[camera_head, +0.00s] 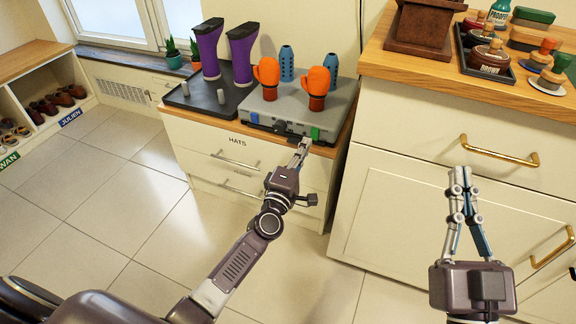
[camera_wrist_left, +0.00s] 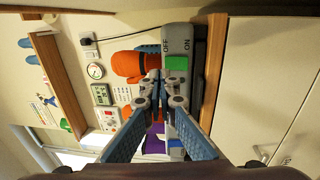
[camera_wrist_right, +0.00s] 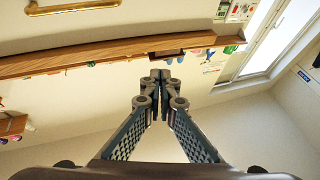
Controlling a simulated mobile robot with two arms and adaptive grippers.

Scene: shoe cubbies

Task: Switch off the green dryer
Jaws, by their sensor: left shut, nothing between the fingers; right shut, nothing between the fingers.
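A grey dryer (camera_head: 340,112) holds orange gloves (camera_head: 318,82) and blue bottle-like posts (camera_head: 287,62) on the low cabinet. On its front edge are a green switch (camera_head: 315,133) at right and a blue one (camera_head: 254,117) at left. In the left wrist view the green switch (camera_wrist_left: 177,63) sits beside OFF and ON lettering; which way it is set I cannot tell. My left gripper (camera_head: 305,142) is shut and empty at the dryer's front, close to the green switch; contact is unclear. My right gripper (camera_head: 461,170) is shut and empty before the right cabinet.
A dark tray (camera_head: 206,102) with purple boots (camera_head: 243,55) stands left of the dryer. The taller wooden counter (camera_head: 400,60) at right carries a tray of shoe polish (camera_head: 480,72). A brass handle (camera_head: 498,153) juts from its drawer. The tiled floor at left is clear.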

